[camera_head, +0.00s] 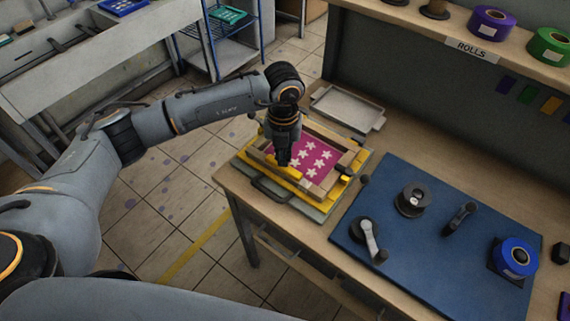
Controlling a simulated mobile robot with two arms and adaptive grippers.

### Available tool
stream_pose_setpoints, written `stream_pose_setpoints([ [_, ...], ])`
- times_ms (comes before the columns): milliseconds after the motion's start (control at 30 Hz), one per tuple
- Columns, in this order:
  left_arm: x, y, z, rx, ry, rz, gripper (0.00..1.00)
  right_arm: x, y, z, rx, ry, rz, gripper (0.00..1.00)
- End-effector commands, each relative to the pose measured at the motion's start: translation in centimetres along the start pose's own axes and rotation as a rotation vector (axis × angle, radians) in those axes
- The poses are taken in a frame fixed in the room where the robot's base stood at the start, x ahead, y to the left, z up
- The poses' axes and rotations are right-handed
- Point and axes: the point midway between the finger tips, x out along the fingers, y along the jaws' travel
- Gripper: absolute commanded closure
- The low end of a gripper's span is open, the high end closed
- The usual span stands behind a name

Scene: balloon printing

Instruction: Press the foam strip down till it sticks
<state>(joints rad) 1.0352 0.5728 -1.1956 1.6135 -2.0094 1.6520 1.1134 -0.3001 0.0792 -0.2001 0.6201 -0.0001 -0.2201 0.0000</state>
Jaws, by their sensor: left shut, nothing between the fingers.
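My left gripper (284,160) is shut with nothing between its fingers. It points straight down over the near left side of a wooden frame, where a yellow strip (291,173), which looks like the foam strip, lies along the frame's edge. The fingertips are at or just above the strip; I cannot tell if they touch. The arm hides part of the frame's far left corner. My right gripper is not in view.
A blue mat (440,266) to the right holds a tape dispenser (412,200), a handled tool (369,240), a small dark tool (460,218) and a blue roll (515,258). A grey tray (347,107) lies behind the frame. Purple (492,22) and green rolls (549,45) stand on the shelf.

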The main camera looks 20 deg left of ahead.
Motion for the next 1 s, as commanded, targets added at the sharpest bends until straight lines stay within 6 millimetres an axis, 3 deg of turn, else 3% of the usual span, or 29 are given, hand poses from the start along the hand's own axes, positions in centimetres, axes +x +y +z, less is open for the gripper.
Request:
stream_pose_setpoints([
  [100, -1.8, 0.0, 0.1, 0.000, -0.004, -0.002, 1.00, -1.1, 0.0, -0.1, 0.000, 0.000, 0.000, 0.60],
  [600, -6.7, 0.0, 0.1, -0.001, -0.006, -0.003, 1.00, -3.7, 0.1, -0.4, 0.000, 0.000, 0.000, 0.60],
  [1000, -6.8, 0.0, 0.1, -0.001, -0.005, -0.003, 1.00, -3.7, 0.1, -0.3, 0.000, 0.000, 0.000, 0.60],
])
